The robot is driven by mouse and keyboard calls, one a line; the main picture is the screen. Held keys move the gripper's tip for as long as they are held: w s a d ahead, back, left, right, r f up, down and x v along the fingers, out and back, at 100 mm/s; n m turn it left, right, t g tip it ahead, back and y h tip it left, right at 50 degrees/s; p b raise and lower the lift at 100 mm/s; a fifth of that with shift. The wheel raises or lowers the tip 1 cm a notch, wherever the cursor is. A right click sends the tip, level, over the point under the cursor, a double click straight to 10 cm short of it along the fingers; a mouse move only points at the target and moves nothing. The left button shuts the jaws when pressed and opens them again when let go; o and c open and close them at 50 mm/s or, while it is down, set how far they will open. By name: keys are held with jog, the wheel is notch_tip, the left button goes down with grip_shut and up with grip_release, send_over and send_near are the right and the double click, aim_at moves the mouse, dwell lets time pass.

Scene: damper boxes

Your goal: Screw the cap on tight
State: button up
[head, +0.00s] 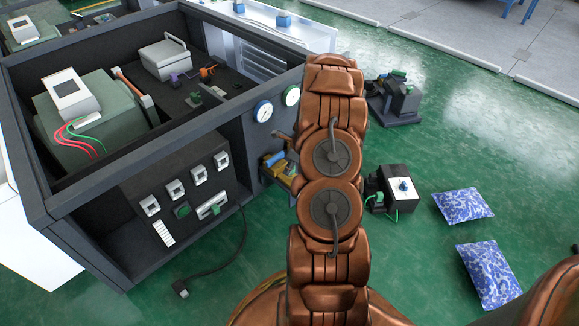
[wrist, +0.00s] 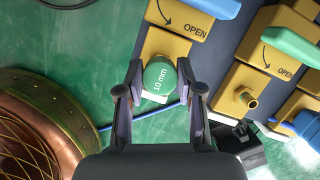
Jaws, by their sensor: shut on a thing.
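The cap lies in front of the lower end of a yellow valve block (wrist: 168,44) with a blue lever (wrist: 215,6). The cap hides that end, so I cannot tell how far it is seated on it. In the head view, part of the yellow and blue valves (head: 277,160) shows beside the dark cabinet, left of my arm, which hides my gripper.
A neighbouring yellow valve (wrist: 243,80) has an uncovered round stub and a green lever (wrist: 292,45). A blue tube (wrist: 150,113) runs below the cap. The cabinet (head: 232,140) with gauges stands left of my arm. Blue-patterned bags (head: 463,206) lie on the green floor at right.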

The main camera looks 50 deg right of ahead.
jog(key=shift+f+p, duration=1)
jog(key=shift+p, duration=1.5)
dwell(2.7)
jog(key=o, duration=0.9)
jog(key=shift+c, duration=1.4)
